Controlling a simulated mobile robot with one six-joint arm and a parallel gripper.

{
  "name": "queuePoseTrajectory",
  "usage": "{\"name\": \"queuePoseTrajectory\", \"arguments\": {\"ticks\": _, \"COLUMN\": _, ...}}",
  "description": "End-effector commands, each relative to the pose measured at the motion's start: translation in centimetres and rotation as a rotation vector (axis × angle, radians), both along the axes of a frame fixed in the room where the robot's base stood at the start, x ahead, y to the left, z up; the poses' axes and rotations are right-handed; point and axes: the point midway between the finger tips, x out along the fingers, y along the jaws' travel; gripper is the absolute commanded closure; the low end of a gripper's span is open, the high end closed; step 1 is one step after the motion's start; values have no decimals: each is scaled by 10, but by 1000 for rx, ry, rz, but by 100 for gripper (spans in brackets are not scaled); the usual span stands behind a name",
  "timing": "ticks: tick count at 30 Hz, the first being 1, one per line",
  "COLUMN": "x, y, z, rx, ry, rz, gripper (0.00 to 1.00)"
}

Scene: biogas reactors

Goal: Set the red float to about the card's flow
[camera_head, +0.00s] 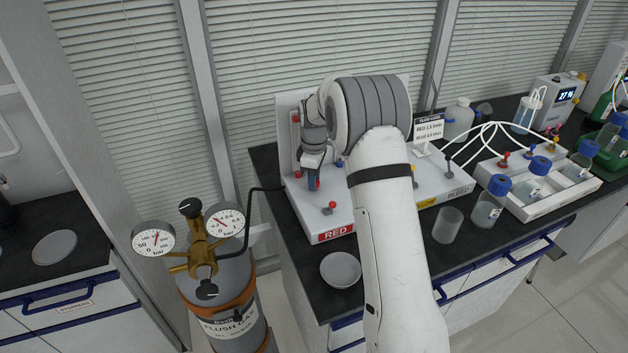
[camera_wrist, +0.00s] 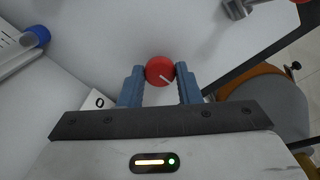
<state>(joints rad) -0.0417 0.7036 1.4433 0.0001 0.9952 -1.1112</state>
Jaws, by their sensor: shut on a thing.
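My gripper (camera_wrist: 160,88) is shut on a round red knob (camera_wrist: 160,70) with a white pointer line, one blue finger on each side of it. In the head view my gripper (camera_head: 313,181) points down at the red unit, left of my arm. The unit's front label RED (camera_head: 337,235) shows. A clear upright tube (camera_head: 296,145) with red fittings stands at the unit's left back; I cannot make out the float or its scale reading. The flow card (camera_head: 429,128) stands behind my arm; it lists red and blue flows, too small to read surely.
A gas cylinder (camera_head: 222,310) with two gauges is left of the bench. A white dish (camera_head: 340,269) and an empty beaker (camera_head: 447,225) stand near the front edge. Blue-capped bottles (camera_head: 490,203) are right.

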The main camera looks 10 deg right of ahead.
Motion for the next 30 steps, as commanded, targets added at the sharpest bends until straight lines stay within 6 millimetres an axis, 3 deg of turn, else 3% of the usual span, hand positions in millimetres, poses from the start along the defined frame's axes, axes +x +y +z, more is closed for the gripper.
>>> {"name": "queuePoseTrajectory", "arguments": {"ticks": 30, "x": 1, "y": -1, "z": 1, "rx": 0, "ry": -3, "rz": 954, "gripper": 92}}
